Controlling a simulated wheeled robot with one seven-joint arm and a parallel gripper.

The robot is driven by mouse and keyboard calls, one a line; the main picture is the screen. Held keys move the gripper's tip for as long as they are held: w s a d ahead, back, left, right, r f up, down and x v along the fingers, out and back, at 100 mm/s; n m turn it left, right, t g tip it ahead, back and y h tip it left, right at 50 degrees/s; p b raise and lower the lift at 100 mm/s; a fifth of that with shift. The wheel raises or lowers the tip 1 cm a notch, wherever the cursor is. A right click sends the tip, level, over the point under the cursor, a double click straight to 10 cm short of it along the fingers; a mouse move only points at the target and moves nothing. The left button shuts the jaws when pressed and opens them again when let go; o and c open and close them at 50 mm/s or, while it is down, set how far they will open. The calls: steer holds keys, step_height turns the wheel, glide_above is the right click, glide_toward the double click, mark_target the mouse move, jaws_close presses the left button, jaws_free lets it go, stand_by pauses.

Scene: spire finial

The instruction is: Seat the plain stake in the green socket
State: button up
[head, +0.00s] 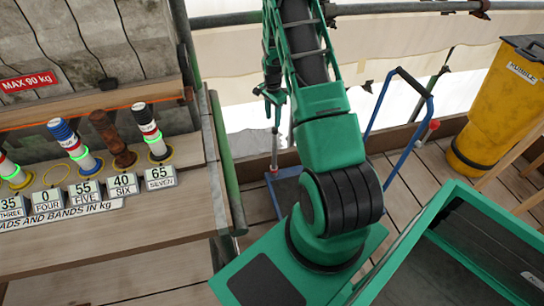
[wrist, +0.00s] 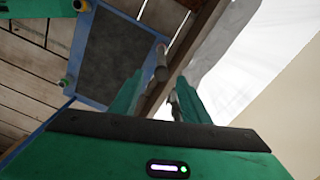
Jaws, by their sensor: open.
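A plain dark brown stake (head: 112,138), without coloured bands, leans in the row on the bench at left in the head view, between banded stakes with glowing green rings. I cannot pick out a green socket in either view. My gripper (head: 275,125) hangs below the raised arm, to the right of the bench and well apart from the stake. In the wrist view its two fingers (wrist: 160,88) are spread with nothing held between them. The stake does not show in the wrist view.
The bench (head: 120,240) carries number plates (head: 83,193) in front of the stakes. A green post (head: 226,160) stands by its right edge. A blue-framed trolley (head: 283,190) stands on the plank floor, and shows in the wrist view (wrist: 112,55). A yellow rubble chute (head: 497,110) is at right.

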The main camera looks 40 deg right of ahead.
mark_target(274, 140)
steer(key=shift+m, duration=0.5)
steer(key=shift+w+d+f, duration=0.1)
steer(key=shift+d+f, duration=0.2)
steer(key=shift+f, duration=2.4)
steer(key=shift+w+d+f, duration=0.1)
steer(key=shift+d+f, duration=0.15)
steer(key=shift+f, duration=2.4)
steer(key=shift+w+d+f, duration=0.1)
steer(key=shift+d+f, duration=0.2)
steer(key=shift+f, duration=2.4)
jaws_close()
